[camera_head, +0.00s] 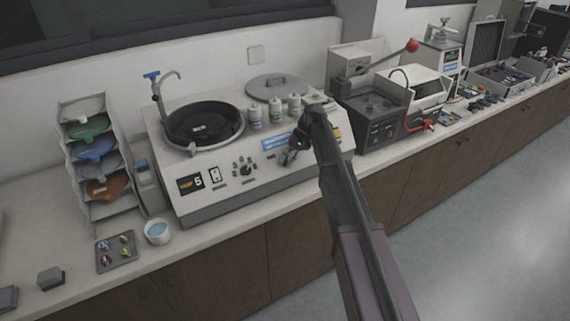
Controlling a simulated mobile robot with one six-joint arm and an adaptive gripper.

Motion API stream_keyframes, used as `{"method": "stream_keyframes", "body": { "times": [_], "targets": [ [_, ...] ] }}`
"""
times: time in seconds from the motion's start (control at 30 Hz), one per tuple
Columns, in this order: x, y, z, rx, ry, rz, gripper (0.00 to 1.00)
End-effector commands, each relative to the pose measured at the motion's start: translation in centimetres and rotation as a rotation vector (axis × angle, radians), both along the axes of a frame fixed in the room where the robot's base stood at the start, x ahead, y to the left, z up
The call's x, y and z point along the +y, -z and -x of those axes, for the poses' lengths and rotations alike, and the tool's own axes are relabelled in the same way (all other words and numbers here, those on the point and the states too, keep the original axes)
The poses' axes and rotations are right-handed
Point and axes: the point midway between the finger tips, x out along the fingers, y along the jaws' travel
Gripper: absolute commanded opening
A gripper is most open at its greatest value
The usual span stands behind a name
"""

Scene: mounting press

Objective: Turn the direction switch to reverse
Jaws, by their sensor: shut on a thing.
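The polishing machine (224,196) stands on the counter, with a sloped front control panel. My gripper (289,159) is at the right part of that panel, below the blue label (276,142). It is shut on a small control there, which I take to be the direction switch. The jaws and arm hide this control, so its setting cannot be read. A dark knob (246,170) with small buttons around it, a rocker switch (215,174) and a display showing 5 (190,183) are to the left on the panel.
Several white bottles (275,110) and a round lid (277,87) are on the machine top, beside the black wheel bowl (203,122) and the blue-handled tap (158,80). A dark press unit (376,120) stands close on the right. A white cup (157,232) is at front left.

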Motion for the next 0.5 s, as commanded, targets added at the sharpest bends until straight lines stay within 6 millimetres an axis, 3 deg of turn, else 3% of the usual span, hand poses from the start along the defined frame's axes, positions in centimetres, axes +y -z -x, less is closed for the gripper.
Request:
{"method": "stream_keyframes", "body": {
  "times": [0.5],
  "targets": [
    [0.01, -0.06, -0.48, 0.021, 0.044, -0.043, 0.00]
  ]
}}
